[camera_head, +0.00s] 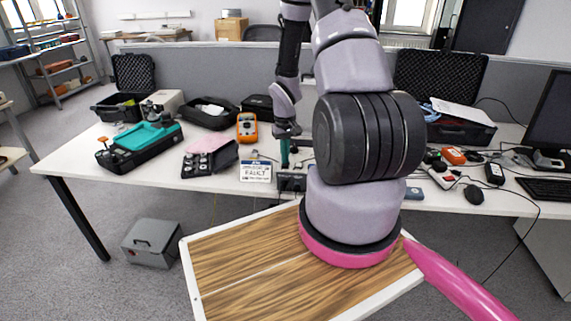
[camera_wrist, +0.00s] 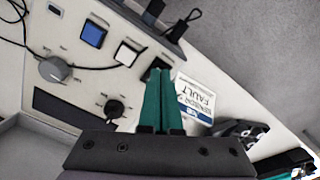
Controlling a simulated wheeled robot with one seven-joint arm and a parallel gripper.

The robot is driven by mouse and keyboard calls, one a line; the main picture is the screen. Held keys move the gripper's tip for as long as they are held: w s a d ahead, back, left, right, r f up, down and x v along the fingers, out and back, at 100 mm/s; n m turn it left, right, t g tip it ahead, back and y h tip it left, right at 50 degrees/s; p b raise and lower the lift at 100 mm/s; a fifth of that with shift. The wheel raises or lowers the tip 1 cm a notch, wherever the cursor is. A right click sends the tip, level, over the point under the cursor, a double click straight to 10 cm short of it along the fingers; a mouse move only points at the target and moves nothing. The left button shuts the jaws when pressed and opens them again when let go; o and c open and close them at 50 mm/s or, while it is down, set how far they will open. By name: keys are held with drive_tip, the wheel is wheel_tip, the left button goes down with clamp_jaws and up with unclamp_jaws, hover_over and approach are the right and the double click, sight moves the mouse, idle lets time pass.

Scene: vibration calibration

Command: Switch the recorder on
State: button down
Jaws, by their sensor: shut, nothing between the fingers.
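My gripper (camera_head: 285,164) points down over the front part of the white table, and its teal fingers are shut and empty. In the wrist view the closed fingertips (camera_wrist: 160,72) are beside a white square button (camera_wrist: 126,53) on a pale control surface. A blue square button (camera_wrist: 92,34), a grey knob (camera_wrist: 54,69) and a small black rotary switch (camera_wrist: 113,107) are also there. I cannot tell which unit is the recorder or whether the fingertips touch anything. A black box (camera_head: 291,182) stands at the table edge below my gripper. My arm hides part of the table.
A white sign reading FAULT (camera_head: 256,170) stands left of my gripper; it also shows in the wrist view (camera_wrist: 194,98). An orange meter (camera_head: 247,127), a teal-topped case (camera_head: 141,145) and a black foam case (camera_head: 209,158) are to the left. Cables and a mouse (camera_head: 473,194) lie right.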

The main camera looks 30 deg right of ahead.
drive_tip(key=shift+f, duration=0.55)
drive_tip(key=shift+r, duration=3.55)
wheel_tip(320, 180, up, 12)
drive_tip(key=t, duration=0.1)
hover_over(281, 168)
drive_tip(key=s+a+r+m+t, duration=0.2)
drive_tip(key=s+a+r, duration=0.1)
drive_tip(key=r, duration=0.9)
drive_tip(key=s+a+r+t+y, duration=0.1)
drive_tip(key=s+a+r+t, duration=0.1)
drive_tip(key=s+a+r, duration=0.2)
drive_tip(key=s+a+r+m+t+y, duration=0.1)
drive_tip(key=s+a+r, duration=0.4)
drive_tip(key=s+r, duration=0.6)
drive_tip(key=shift+s+r+t, duration=0.3)
drive_tip(key=shift+s+t, duration=0.3)
drive_tip(key=shift+s, duration=0.3)
